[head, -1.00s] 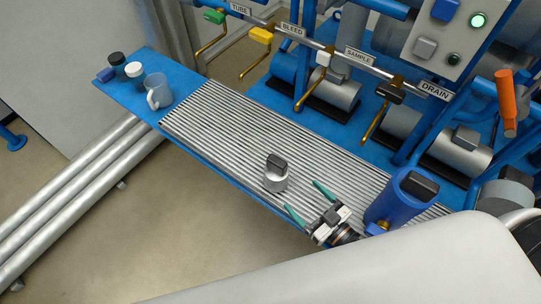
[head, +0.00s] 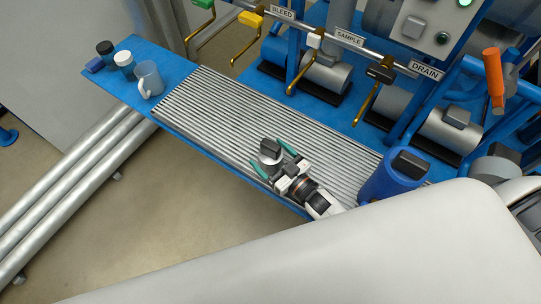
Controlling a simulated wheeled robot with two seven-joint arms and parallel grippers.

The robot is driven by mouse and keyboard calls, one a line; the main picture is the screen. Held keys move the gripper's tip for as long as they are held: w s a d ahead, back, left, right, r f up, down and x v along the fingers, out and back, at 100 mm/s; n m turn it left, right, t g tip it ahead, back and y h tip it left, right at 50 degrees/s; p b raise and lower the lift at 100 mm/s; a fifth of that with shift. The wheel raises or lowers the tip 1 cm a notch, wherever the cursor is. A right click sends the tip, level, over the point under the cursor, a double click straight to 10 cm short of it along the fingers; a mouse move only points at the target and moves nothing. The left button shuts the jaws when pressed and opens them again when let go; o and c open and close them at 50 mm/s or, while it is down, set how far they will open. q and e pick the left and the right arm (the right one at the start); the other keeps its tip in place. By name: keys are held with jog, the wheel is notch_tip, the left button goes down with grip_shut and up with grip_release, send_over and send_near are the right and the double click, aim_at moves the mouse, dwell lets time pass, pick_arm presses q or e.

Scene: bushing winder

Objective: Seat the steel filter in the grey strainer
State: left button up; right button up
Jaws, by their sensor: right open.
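The steel filter, a short steel cylinder with a dark block handle on top (head: 270,158), stands upright on the ribbed grey drain rack. My right gripper (head: 273,160) is open, its two green fingertips on either side of the filter. I cannot tell whether they touch it. The filter's lower part is partly hidden by the gripper. A grey round housing (head: 494,169) at the right edge may be the grey strainer; it is partly hidden by my arm and I cannot be sure. My left gripper is not in view.
A blue canister with a dark handle (head: 385,182) stands to the right of my gripper. A mug (head: 150,80) and small jars (head: 124,63) stand at the shelf's left end. Valve levers hang from the pipe behind. The rack's left part (head: 205,100) is clear.

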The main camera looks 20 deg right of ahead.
jog(key=shift+w+a, duration=0.1)
jog(key=shift+w, duration=0.15)
jog(key=c, duration=1.1)
jog(key=shift+r, duration=0.1)
